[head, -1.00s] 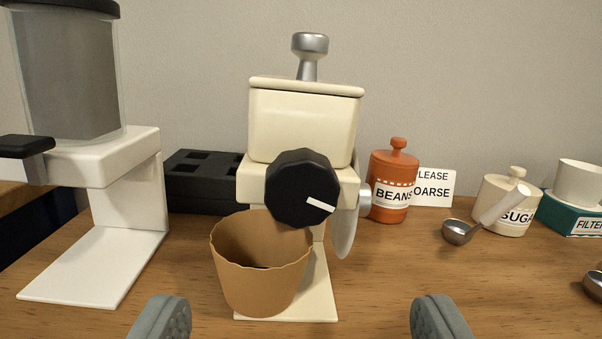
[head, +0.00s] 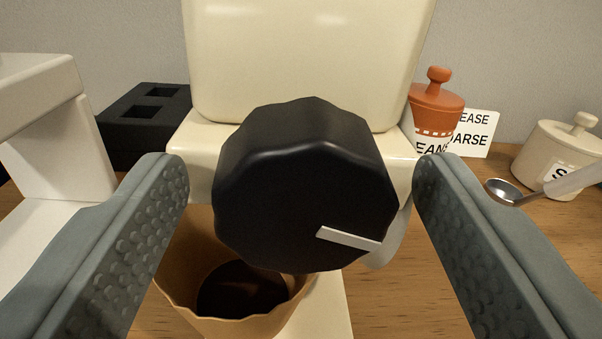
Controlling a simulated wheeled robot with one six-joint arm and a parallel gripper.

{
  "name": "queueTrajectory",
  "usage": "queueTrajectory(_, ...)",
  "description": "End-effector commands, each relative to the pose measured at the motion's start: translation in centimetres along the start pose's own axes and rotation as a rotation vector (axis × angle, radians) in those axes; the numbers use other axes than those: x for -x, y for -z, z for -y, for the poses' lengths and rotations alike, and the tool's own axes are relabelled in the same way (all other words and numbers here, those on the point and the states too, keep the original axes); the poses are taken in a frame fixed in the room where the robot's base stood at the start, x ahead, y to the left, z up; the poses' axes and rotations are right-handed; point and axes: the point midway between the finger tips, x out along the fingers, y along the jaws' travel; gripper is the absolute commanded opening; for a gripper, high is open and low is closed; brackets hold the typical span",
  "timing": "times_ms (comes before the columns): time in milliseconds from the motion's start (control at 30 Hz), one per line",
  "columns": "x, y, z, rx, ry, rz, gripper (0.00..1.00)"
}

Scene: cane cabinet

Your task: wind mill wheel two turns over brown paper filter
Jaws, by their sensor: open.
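The cream mill (head: 305,60) stands straight ahead, with a black faceted wheel (head: 295,185) on its front. A white mark on the wheel (head: 348,238) points to the lower right. My gripper (head: 300,175) is open, with one grey finger on each side of the wheel and visible gaps between. The brown paper filter (head: 178,265) stands below the wheel on the mill's cream base (head: 325,310). It is open at the top and dark inside, with what look like dark grounds. Its lower part is out of frame, and the wheel hides part of its rim.
A white machine (head: 40,110) stands at the left, with a black block (head: 140,125) behind it. An orange bean jar (head: 437,105), a card (head: 478,135), a sugar jar (head: 560,150) and a metal scoop (head: 505,192) are at the right.

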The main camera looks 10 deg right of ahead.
Motion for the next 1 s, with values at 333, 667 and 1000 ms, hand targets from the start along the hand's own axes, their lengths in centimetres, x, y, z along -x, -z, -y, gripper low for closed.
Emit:
queueTrajectory(333,0.03,0.00,-0.01,0.000,0.000,0.000,0.36)
queueTrajectory(667,0.04,0.00,-0.03,-0.022,0.000,0.001,0.24)
queueTrajectory(1000,0.05,0.04,-0.11,-0.209,0.000,0.010,0.24)
